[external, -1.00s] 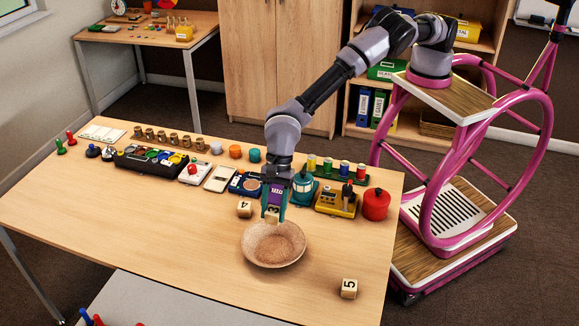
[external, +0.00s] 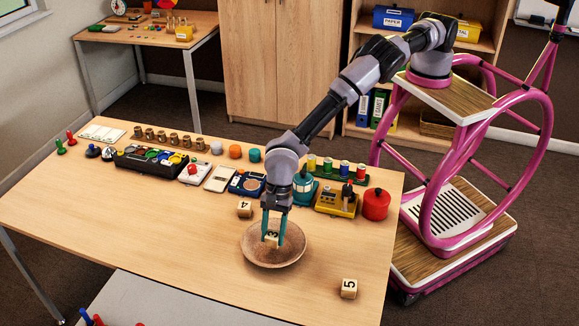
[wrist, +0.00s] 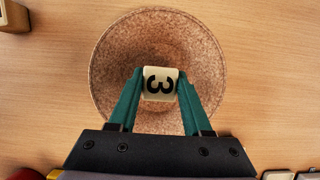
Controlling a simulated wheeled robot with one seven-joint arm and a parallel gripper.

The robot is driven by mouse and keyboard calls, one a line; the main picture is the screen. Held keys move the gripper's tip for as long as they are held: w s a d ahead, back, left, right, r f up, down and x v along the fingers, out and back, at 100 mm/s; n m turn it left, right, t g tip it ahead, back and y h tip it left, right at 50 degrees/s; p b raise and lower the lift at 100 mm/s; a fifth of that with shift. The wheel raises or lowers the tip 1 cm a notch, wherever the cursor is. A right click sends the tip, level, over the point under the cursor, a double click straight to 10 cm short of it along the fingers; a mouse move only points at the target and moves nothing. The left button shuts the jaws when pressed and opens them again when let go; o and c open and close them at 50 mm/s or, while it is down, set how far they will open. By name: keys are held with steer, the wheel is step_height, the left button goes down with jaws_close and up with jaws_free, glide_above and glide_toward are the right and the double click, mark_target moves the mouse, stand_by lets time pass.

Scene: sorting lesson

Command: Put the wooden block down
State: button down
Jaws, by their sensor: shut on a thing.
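The wooden block (external: 271,239), marked with a 3, is between the teal fingers of my gripper (external: 273,236). In the wrist view the block (wrist: 160,84) sits between both fingertips of my gripper (wrist: 159,86), and the fingers touch its sides. A round, speckled brown bowl (external: 259,258) stands on the table under the gripper. The block is over the middle of the bowl (wrist: 112,47), low and inside its rim outline. I cannot tell whether the block touches the bowl's bottom.
Block 4 (external: 244,209) lies behind and left of the bowl; block 5 (external: 349,288) lies at the front right. A row of items, including a yellow device (external: 336,201) and a red pot (external: 376,204), stands behind. The table's (external: 150,235) left front is clear.

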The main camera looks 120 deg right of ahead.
mark_target(273, 234)
steer(key=shift+f, duration=0.55)
steer(key=shift+c, duration=1.3)
jaws_free()
steer(key=shift+r, duration=3.55)
